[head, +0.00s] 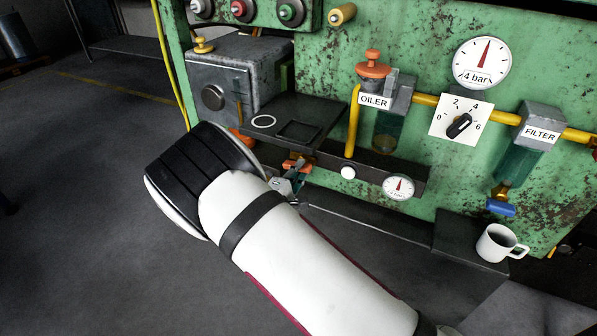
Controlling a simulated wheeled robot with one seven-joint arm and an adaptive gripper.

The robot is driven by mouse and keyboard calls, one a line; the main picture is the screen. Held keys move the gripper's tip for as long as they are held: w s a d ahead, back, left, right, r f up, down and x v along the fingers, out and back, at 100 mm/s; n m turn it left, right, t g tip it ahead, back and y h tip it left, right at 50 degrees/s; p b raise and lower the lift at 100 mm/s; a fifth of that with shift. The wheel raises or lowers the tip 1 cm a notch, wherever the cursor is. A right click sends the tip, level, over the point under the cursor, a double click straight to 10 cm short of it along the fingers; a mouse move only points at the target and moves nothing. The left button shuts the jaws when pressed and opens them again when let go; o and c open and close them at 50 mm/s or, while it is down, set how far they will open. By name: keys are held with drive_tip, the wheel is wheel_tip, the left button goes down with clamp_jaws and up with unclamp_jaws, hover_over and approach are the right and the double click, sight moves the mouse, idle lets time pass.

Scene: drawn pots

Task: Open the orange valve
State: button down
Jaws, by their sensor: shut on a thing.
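The orange valve (297,164) shows as a small orange piece below the dark shelf, just past the end of my arm. My gripper (290,180) is mostly hidden behind my white and black arm. Its grey part shows right at the orange piece, and it is shut on the valve. The handle's full shape and its angle are hidden. Another orange part (241,137) peeks out between my arm and the grey box. An orange-red knob (373,65) sits on top of the oiler, clear of my gripper.
The green panel (440,160) carries an oiler (390,95), a dial (460,122), gauges and a filter (538,125) with a blue valve (501,208). A white mug (498,243) stands on a low ledge at right. The dark shelf (325,112) juts out above my gripper. Open floor lies left.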

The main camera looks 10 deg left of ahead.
drive_tip(key=shift+d+f+m, duration=0.1)
drive_tip(key=shift+f+m, duration=0.05)
drive_tip(key=shift+m, duration=0.65)
drive_tip(key=shift+b, duration=0.3)
drive_tip(key=c, duration=1.5)
unclamp_jaws()
drive_tip(key=v, duration=1.2)
